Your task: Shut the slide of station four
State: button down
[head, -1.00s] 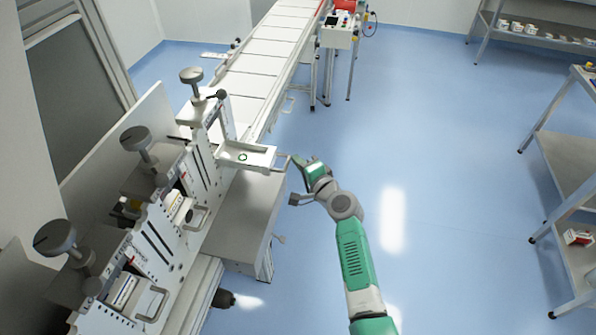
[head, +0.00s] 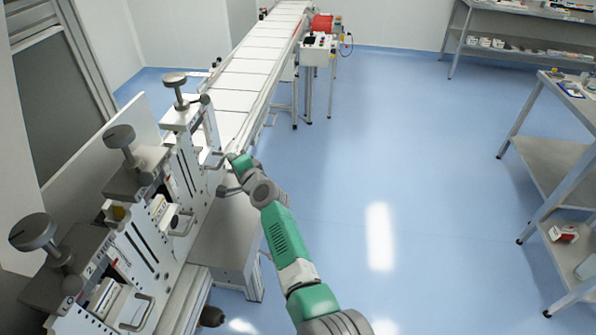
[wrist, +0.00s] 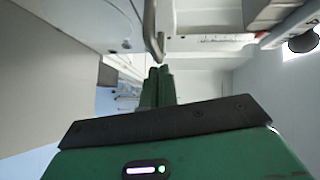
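The station with the farthest knob (head: 174,79) has its slide in, with no tray sticking out. Only its grey wire handle (head: 213,160) shows at the front. My gripper (head: 232,160) is right at that handle, on its outer side. In the wrist view the two green fingers (wrist: 158,80) are together, with no gap seen. The handle bar (wrist: 151,35) comes down to just ahead of the fingertips. I cannot tell whether they touch it. The slide's tray is hidden inside the station.
Two nearer stations with knobs (head: 119,137) (head: 34,232) stand in the same row, their handles protruding. A white conveyor (head: 245,75) runs behind. A grey shelf (head: 560,165) stands at the right. The blue floor (head: 380,180) between is clear.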

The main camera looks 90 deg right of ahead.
jog(key=shift+w+a, duration=0.1)
jog(key=shift+w, duration=0.05)
jog(key=s+a+r+p, duration=0.2)
jog(key=s+a+p, duration=0.3)
jog(key=s+a, duration=0.3)
jog(key=shift+s, duration=1.2)
jog(key=shift+r, duration=0.1)
